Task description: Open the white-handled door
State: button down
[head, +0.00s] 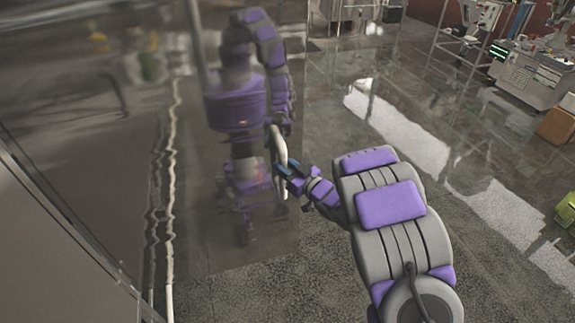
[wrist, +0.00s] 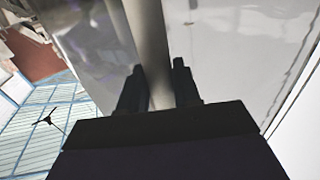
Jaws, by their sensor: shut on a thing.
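The door (head: 190,220) is a glossy, reflective panel on the left of the head view, and it mirrors my purple and grey body. A white handle (head: 278,150) stands upright near its right edge. My gripper (head: 284,170) is at the lower half of the handle, shut on it. In the wrist view, the handle (wrist: 150,45) runs down between the two dark fingers of my gripper (wrist: 160,88), with one finger on each side. The door's shiny surface (wrist: 95,50) is behind it. The lower end of the handle is hidden by the gripper body.
Wet-looking dark floor (head: 400,120) lies open to the right of the door. Lab equipment (head: 530,75) stands at the upper right, with a brown box (head: 557,126) and a green object (head: 567,215) at the right edge. A metal frame (head: 455,35) stands at the back.

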jog(key=shift+s+a+r, duration=0.1)
jog(key=shift+s, duration=0.15)
jog(key=c, duration=1.1)
grip_release()
jog(key=shift+a, duration=0.1)
jog(key=shift+o, duration=1)
jog(key=shift+a, duration=0.25)
jog(key=p+v, duration=0.2)
jog(key=v, duration=1.5)
jog(key=shift+d, duration=0.3)
